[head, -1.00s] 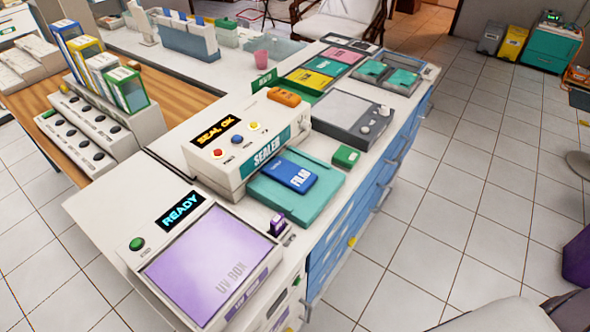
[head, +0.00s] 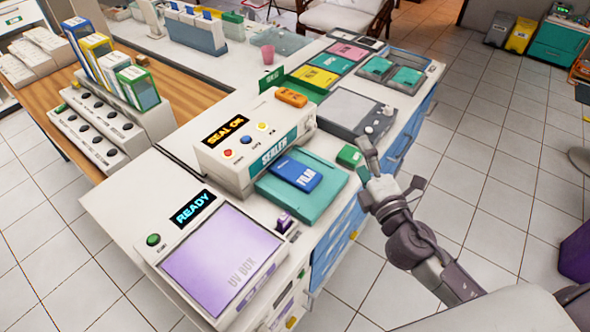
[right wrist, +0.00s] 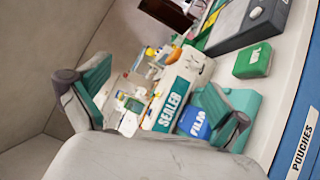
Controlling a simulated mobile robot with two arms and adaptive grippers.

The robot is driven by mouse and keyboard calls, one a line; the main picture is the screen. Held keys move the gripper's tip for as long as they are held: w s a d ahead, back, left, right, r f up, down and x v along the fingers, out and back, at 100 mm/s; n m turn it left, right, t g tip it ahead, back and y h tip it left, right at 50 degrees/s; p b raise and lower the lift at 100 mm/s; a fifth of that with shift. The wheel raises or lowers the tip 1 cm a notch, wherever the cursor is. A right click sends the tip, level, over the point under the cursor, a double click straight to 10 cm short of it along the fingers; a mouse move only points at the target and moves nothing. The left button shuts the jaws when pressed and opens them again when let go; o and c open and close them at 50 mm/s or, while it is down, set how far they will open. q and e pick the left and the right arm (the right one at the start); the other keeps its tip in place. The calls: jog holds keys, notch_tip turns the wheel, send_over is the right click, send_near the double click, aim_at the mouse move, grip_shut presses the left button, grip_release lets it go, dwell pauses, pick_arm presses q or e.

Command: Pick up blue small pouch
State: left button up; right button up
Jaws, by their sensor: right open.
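A small blue pouch marked FILM (head: 295,173) lies flat on a teal tray (head: 318,207) in front of the white sealer (head: 262,140). The pouch also shows in the right wrist view (right wrist: 195,122), partly hidden behind one finger. My right gripper (head: 388,168) is open and empty, to the right of the tray and apart from the pouch. Its two spread fingers also show in the right wrist view (right wrist: 157,103). My left gripper is not in view.
A green box (head: 349,156) sits beside the tray, near my right gripper. A grey scale-like device (head: 350,110) stands behind it. The UV box (head: 222,258) is at the front left. Blue drawers (head: 340,240) run below the counter's edge, with open floor to the right.

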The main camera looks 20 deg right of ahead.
jog(key=w+a+n+g+y, duration=0.2)
jog(key=a+n+y, duration=0.45)
jog(key=n, duration=0.65)
jog(key=n+g+y, duration=0.2)
jog(key=n+g, duration=0.4)
jog(key=n, duration=0.4)
send_near(297, 172)
jog(key=w, duration=0.1)
jog(key=w+a+p, duration=0.1)
jog(key=w, duration=0.1)
jog(key=shift+w+a+h, duration=0.15)
jog(key=shift+a+h, duration=0.15)
jog(key=shift+h, duration=0.05)
jog(key=shift+s+a+f+p+x, duration=0.15)
jog(key=shift+p+x, duration=0.1)
jog(key=shift+x, duration=0.75)
jog(key=shift+s+a+f+p+x, duration=0.1)
jog(key=shift+s+p+x, duration=0.1)
jog(key=shift+x, duration=0.8)
jog(key=shift+s+a+f+p+x, duration=0.15)
jog(key=shift+p+x, duration=0.1)
jog(key=shift+x, duration=0.75)
jog(key=shift+w+d, duration=0.1)
jog(key=shift+d, duration=0.05)
jog(key=shift+c, duration=0.3)
jog(key=shift+c, duration=1.3)
jog(key=c, duration=1)
